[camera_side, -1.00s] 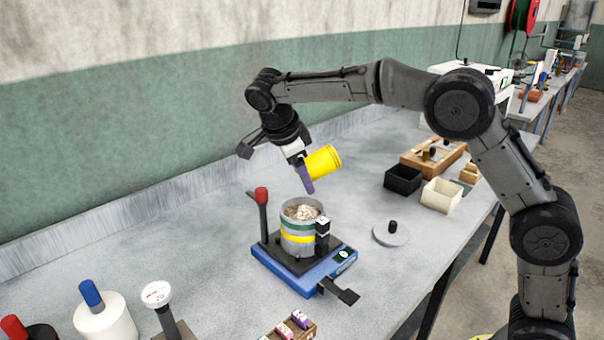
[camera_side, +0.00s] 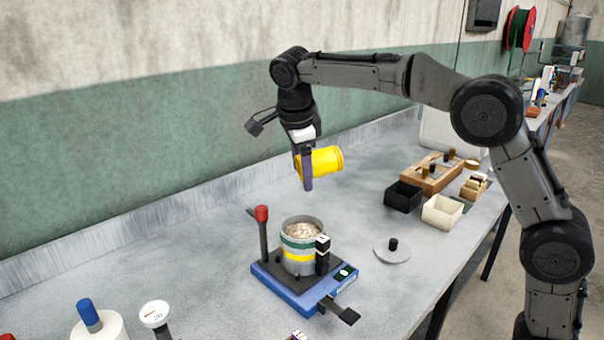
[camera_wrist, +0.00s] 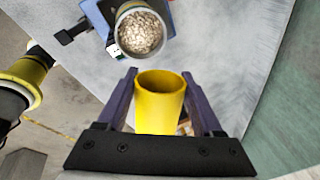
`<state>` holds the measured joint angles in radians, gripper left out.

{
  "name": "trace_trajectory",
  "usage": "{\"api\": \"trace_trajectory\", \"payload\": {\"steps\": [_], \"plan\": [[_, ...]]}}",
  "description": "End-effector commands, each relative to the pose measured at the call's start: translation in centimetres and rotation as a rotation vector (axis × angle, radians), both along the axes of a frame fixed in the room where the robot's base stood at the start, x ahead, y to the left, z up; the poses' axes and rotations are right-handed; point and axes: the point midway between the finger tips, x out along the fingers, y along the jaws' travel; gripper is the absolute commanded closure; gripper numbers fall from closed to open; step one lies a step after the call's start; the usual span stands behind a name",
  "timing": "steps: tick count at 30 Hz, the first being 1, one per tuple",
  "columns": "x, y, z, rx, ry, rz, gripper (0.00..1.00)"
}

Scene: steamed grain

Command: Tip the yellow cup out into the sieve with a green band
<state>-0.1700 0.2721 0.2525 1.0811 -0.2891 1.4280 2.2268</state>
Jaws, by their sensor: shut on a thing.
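My gripper (camera_side: 304,170) is shut on the yellow cup (camera_side: 324,161) and holds it in the air, above and behind the sieve. The sieve with a green band (camera_side: 299,246) also has a yellow band below the green. It stands on a blue-based device, and pale grain (camera_wrist: 140,33) fills much of it in the wrist view.
The blue base (camera_side: 300,292) carries a red-knobbed lever (camera_side: 262,225) and a black clamp. A round lid (camera_side: 392,251) lies to the right. A black bin (camera_side: 403,197), a cream bin (camera_side: 442,211) and a wooden tray stand farther right.

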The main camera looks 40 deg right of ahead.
Motion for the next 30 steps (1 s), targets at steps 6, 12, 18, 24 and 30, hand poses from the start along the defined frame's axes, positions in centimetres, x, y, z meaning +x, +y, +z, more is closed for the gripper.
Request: {"api": "trace_trajectory", "payload": {"steps": [6,12,18,24,30], "plan": [[-0.12,-0.25,0.45,0.241,-0.127,-0.006,1.00],[-0.05,-0.10,0.61,0.376,-0.196,-0.002,1.00],[-0.06,-0.11,0.73,0.439,-0.229,-0.002,1.00],[-0.08,-0.21,0.98,0.590,-0.309,-0.005,1.00],[-0.07,-0.14,1.15,0.728,-0.379,-0.004,1.00]]}}
